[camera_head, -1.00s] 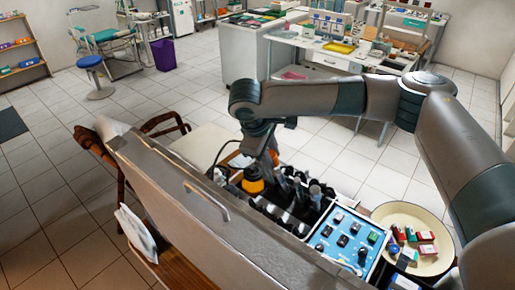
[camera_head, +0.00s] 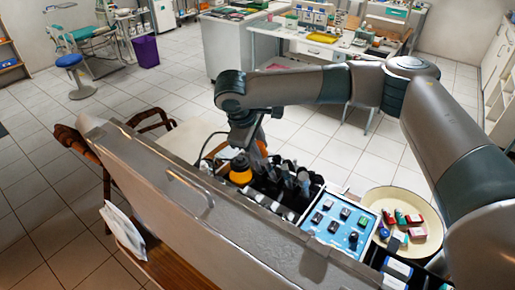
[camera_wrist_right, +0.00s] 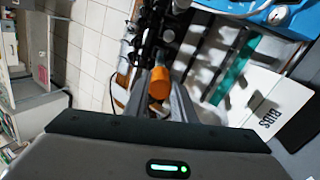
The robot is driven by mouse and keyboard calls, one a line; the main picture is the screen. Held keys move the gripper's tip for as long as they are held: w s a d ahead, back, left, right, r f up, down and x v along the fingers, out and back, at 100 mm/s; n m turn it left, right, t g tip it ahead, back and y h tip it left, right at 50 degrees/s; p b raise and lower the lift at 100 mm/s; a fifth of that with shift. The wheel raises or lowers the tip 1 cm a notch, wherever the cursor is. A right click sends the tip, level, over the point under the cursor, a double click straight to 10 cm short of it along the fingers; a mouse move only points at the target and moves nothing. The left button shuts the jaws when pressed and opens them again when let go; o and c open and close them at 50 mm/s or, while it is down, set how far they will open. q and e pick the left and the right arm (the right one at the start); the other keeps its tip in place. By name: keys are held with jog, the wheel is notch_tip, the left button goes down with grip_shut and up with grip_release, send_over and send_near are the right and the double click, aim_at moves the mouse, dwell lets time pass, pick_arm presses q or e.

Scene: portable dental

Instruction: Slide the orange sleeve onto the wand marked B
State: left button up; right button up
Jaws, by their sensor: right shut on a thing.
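The orange sleeve (camera_wrist_right: 159,83) sits between the fingertips of my right gripper (camera_wrist_right: 161,90) in the right wrist view. The gripper is shut on it. In the head view my right gripper (camera_head: 246,142) hangs over the far left end of the open case, with a bit of orange (camera_head: 262,147) beside it. Several dark upright wands (camera_head: 290,178) stand in the case to the right of the gripper. Their letters cannot be read, so I cannot tell which is B. My left gripper is not in view.
An orange and black bottle-like thing (camera_head: 240,174) stands close below the gripper. The case's raised grey lid (camera_head: 200,215) runs along the near side. A blue panel (camera_head: 340,222) and a cream round tray (camera_head: 428,222) with small boxes lie to the right.

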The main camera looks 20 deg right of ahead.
aim_at(265, 160)
jog(key=shift+w+d+f+b, duration=0.2)
jog(key=shift+f+b, duration=0.15)
jog(key=shift+f, duration=0.2)
jog(key=shift+d+f+p, duration=0.1)
jog(key=shift+f+p, duration=0.2)
jog(key=shift+p, duration=0.1)
jog(key=shift+w+p, duration=0.1)
jog(key=shift+p, duration=0.35)
dwell(0.4)
jog(key=shift+d+f, duration=0.1)
jog(key=shift+f, duration=0.1)
jog(key=shift+x, duration=1.75)
jog(key=shift+w+f, duration=0.1)
jog(key=shift+f, duration=0.1)
jog(key=shift+b+x, duration=0.35)
jog(key=shift+x, duration=0.65)
